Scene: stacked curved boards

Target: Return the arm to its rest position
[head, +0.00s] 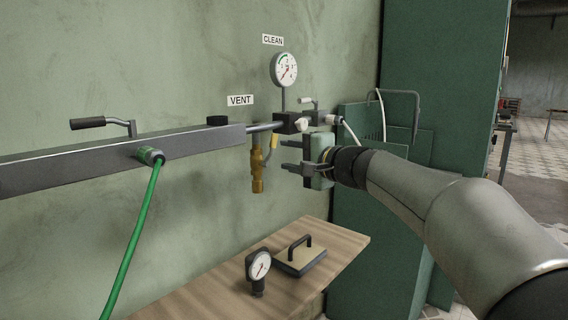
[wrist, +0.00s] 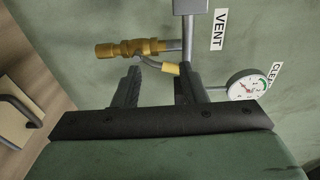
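My gripper (head: 286,155) reaches in from the right in the head view, its fingers pointing left toward the wall piping. In the wrist view its two dark fingers (wrist: 160,75) stand apart with a clear gap and hold nothing. A brass valve (head: 257,170) hangs below the pipe, just left of my fingertips in the head view. Its yellow lever (head: 273,141) is close to the fingers. In the wrist view the brass valve (wrist: 125,48) lies beyond the fingertips, and the yellow lever tip (wrist: 170,68) shows between the fingers. Contact with the lever cannot be told.
A grey rail (head: 75,163) with a green hose (head: 132,242) runs along the wall. A pressure gauge (head: 284,69) stands above the pipe. Below, a wooden shelf (head: 205,295) bears a loose gauge (head: 258,266) and a handled plate (head: 300,258). A green cabinet (head: 450,75) stands behind my arm.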

